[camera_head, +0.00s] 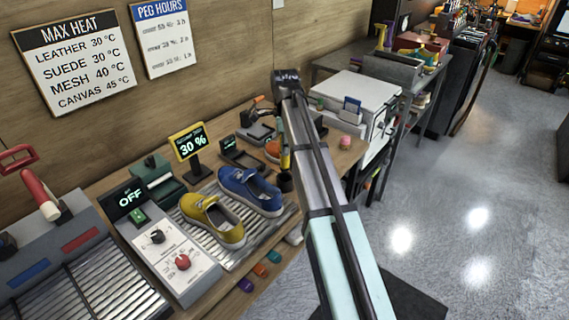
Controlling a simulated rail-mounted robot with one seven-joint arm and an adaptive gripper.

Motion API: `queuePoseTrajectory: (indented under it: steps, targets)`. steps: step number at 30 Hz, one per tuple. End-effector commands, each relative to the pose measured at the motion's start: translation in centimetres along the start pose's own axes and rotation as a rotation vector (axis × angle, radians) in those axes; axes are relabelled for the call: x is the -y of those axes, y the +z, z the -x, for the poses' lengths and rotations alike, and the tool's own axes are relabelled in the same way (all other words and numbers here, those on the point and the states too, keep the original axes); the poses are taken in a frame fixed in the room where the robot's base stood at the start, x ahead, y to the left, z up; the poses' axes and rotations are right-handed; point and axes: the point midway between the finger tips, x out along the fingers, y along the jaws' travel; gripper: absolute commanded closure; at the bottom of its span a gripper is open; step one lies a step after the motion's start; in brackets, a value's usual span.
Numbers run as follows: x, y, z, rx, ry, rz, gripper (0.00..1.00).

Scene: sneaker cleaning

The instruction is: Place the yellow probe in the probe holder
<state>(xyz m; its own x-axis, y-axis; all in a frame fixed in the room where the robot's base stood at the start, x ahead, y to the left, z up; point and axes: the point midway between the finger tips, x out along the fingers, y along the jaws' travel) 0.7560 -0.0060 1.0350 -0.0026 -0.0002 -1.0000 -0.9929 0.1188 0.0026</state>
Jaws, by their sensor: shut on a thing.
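My gripper (285,182) is a small dark shape at the lower end of my arm, right of the blue sneaker and above the bench. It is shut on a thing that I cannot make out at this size. A yellow patch (284,150) shows just above the gripper; I cannot tell whether it is the yellow probe or part of my arm. No yellow probe shows clearly elsewhere. Dark low stands lie behind the gripper, one at the back (256,132) and one nearer (240,155). I cannot tell which is the probe holder. My arm hides part of this area.
A yellow sneaker (212,220) and a blue sneaker (250,191) stand on a ribbed metal rack. A yellow-framed display (188,142) reads 30 %. A control box (168,250) reads OFF. A white machine (355,98) stands beyond my arm. The floor at right is clear.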

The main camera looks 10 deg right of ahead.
Motion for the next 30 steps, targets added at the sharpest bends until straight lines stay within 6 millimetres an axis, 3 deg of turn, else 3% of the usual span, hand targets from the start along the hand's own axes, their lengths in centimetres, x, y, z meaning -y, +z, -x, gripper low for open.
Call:
queuePoseTrajectory:
  steps: [6,14,21,30]
  targets:
    - [-0.1,0.0,-3.7,0.0,0.002,0.0,1.0]
    - [0.0,0.0,-5.3,0.0,0.0,0.0,1.0]
    - [-0.1,0.0,-8.0,0.0,0.002,0.0,1.0]
    - [0.0,0.0,-8.5,0.0,0.0,0.0,1.0]
